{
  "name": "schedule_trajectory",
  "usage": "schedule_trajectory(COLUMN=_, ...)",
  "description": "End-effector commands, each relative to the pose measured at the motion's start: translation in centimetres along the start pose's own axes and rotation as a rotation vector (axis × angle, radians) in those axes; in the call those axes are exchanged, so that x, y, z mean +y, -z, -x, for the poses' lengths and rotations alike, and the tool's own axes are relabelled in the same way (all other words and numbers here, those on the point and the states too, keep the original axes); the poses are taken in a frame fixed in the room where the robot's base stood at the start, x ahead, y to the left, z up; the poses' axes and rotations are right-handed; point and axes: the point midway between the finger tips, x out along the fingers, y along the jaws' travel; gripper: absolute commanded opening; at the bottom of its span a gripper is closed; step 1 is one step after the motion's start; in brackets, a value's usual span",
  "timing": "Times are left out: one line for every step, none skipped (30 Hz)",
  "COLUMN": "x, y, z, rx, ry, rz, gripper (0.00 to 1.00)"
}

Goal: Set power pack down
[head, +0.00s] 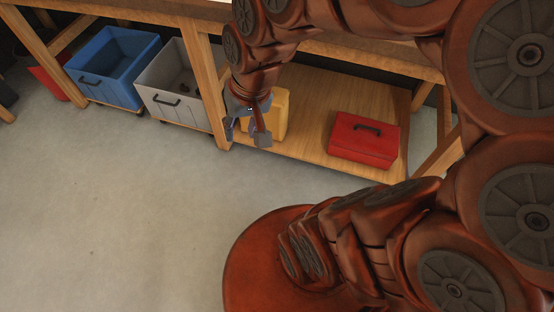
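My gripper (247,134) points down at the front edge of the lower wooden shelf. Its grey fingers are spread apart, and I see nothing between them. A yellow block-shaped object (278,108) stands just behind and to the right of the gripper, on the shelf, partly hidden by it. I cannot tell whether this yellow object is the power pack, or whether the gripper touches it. No other thing in view is clearly a power pack.
A red toolbox (364,139) with a dark handle sits on the lower wooden shelf (308,100). A grey bin (176,112) and a blue bin (118,90) stand to the left, beyond a wooden post (211,88). The concrete floor (120,210) in front is clear.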

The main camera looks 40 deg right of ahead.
Motion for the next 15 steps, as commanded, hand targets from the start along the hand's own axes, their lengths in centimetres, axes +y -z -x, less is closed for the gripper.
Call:
schedule_trajectory(x=0.3, y=-2.5, z=0.1, rx=-0.058, ry=-0.046, rz=0.071, gripper=0.38)
schedule_trajectory(x=0.6, y=-3.8, z=0.2, rx=-0.091, ry=-0.069, rz=0.107, gripper=0.38)
schedule_trajectory(x=1.1, y=-5.5, z=0.3, rx=-0.137, ry=-0.1, rz=0.149, gripper=0.38)
schedule_trajectory(x=1.4, y=-6.5, z=0.5, rx=-0.164, ry=-0.117, rz=0.178, gripper=0.38)
schedule_trajectory(x=1.8, y=-7.5, z=0.6, rx=-0.194, ry=-0.134, rz=0.202, gripper=0.38)
schedule_trajectory(x=2.1, y=-8.6, z=0.8, rx=-0.225, ry=-0.152, rz=0.228, gripper=0.38)
schedule_trajectory(x=2.4, y=-9.2, z=0.9, rx=-0.244, ry=-0.163, rz=0.246, gripper=0.38)
schedule_trajectory(x=2.7, y=-9.8, z=1.1, rx=-0.262, ry=-0.173, rz=0.259, gripper=0.38)
schedule_trajectory(x=3.0, y=-10.5, z=1.3, rx=-0.281, ry=-0.183, rz=0.275, gripper=0.38)
schedule_trajectory(x=3.2, y=-10.8, z=1.4, rx=-0.291, ry=-0.189, rz=0.282, gripper=0.38)
schedule_trajectory(x=3.3, y=-11.0, z=1.4, rx=-0.298, ry=-0.192, rz=0.288, gripper=0.38)
schedule_trajectory(x=3.4, y=-11.2, z=1.5, rx=-0.304, ry=-0.195, rz=0.293, gripper=0.38)
schedule_trajectory(x=3.4, y=-11.3, z=1.5, rx=-0.307, ry=-0.196, rz=0.296, gripper=0.38)
schedule_trajectory(x=3.4, y=-11.4, z=1.5, rx=-0.309, ry=-0.197, rz=0.297, gripper=0.38)
schedule_trajectory(x=3.4, y=-11.4, z=1.5, rx=-0.31, ry=-0.197, rz=0.297, gripper=0.38)
